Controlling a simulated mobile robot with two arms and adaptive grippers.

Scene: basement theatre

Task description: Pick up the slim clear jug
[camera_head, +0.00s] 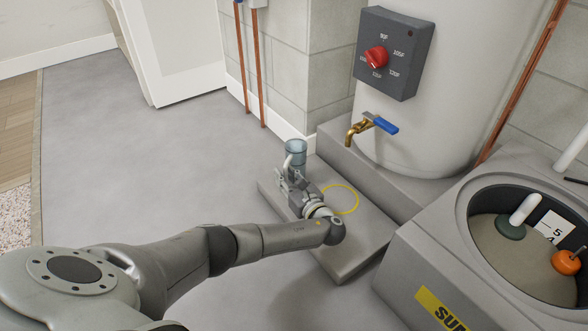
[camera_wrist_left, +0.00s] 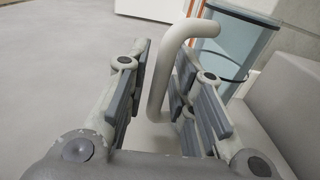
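The slim clear jug (camera_head: 297,147), bluish and see-through, stands upright at the far end of the low grey slab in the head view. The gripper hides its lower part there. In the left wrist view the jug (camera_wrist_left: 243,48) is at the upper right, and its pale grey handle (camera_wrist_left: 158,88) curves down between my fingers. My left gripper (camera_head: 287,176) is open, with one finger on each side of the handle. A gap shows between the left finger and the handle; whether the right finger touches it I cannot tell. My right gripper is not in view.
The grey slab (camera_head: 350,245) bears a yellow ring (camera_head: 341,199). A brass tap (camera_head: 358,130) with a blue lever juts from the white tank (camera_head: 430,125) behind. A sump pit (camera_head: 415,270) stands at the right. The floor (camera_head: 130,150) at left is clear.

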